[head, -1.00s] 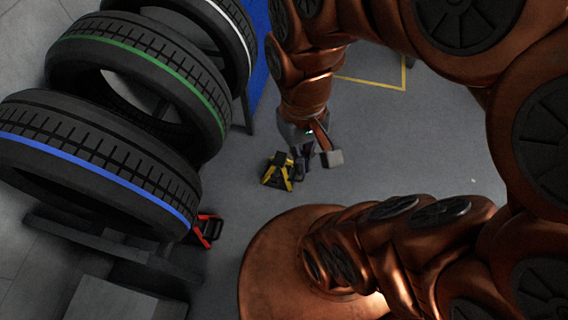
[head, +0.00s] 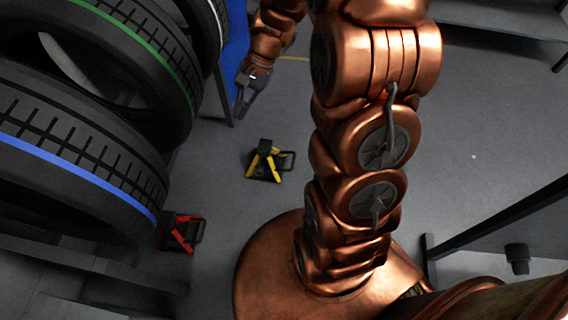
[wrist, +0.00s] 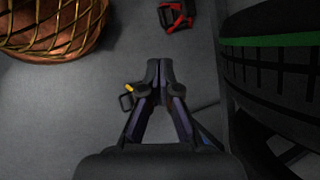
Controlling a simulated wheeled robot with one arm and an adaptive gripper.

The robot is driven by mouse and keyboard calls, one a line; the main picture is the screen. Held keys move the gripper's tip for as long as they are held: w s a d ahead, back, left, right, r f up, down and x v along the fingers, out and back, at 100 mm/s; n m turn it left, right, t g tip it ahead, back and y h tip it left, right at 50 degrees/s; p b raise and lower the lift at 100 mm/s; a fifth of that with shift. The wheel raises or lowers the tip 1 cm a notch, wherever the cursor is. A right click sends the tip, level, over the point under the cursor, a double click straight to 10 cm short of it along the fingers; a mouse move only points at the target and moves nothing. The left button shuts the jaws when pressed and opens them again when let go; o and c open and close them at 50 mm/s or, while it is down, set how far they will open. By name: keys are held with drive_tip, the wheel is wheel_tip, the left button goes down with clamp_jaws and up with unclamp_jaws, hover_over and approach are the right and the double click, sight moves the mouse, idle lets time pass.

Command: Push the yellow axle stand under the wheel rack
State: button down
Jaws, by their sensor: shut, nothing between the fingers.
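The yellow axle stand (head: 265,163), yellow legs with a black top and a black loop handle, stands upright on the grey floor in the head view, right of the wheel rack and outside it. The rack (head: 90,262) carries large tyres at the left; its dark lower beam shows below them. My gripper (head: 240,110) is shut and empty, beyond the stand and apart from it in the head view, near the blue panel. In the wrist view my gripper (wrist: 158,68) hides most of the stand; a yellow bit and the handle (wrist: 126,101) show at its left.
A red axle stand (head: 180,233) sits at the rack's edge, under the blue-striped tyre (head: 75,165); it also shows in the wrist view (wrist: 175,16). A green-striped tyre (wrist: 270,42) is close on the right there. Floor right of the yellow stand is clear up to my arm.

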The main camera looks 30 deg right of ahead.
drive_tip(key=w+d+f+m+t+y+b, duration=0.1)
drive_tip(key=w+d+f+m+b, duration=0.25)
drive_tip(key=f, duration=0.55)
drive_tip(key=w+d+f+m+t+b, duration=0.15)
drive_tip(key=w+d+f+b, duration=0.3)
drive_tip(key=f, duration=0.45)
drive_tip(key=w+d+f+m+t+y+b, duration=0.1)
drive_tip(key=w+d+f+m+b, duration=0.3)
drive_tip(key=f, duration=0.5)
drive_tip(key=m+t+h+b, duration=0.1)
drive_tip(key=m+t+b, duration=0.2)
drive_tip(key=m+b, duration=0.7)
approach(279, 159)
drive_tip(key=w+a+f+n+b, duration=0.1)
drive_tip(key=a+f+b, duration=0.1)
drive_tip(key=f, duration=0.1)
drive_tip(key=w+a+f+n+b, duration=0.1)
drive_tip(key=a+f, duration=0.1)
drive_tip(key=shift+w+n, duration=0.3)
drive_tip(key=shift+r, duration=0.1)
drive_tip(key=shift+w, duration=0.1)
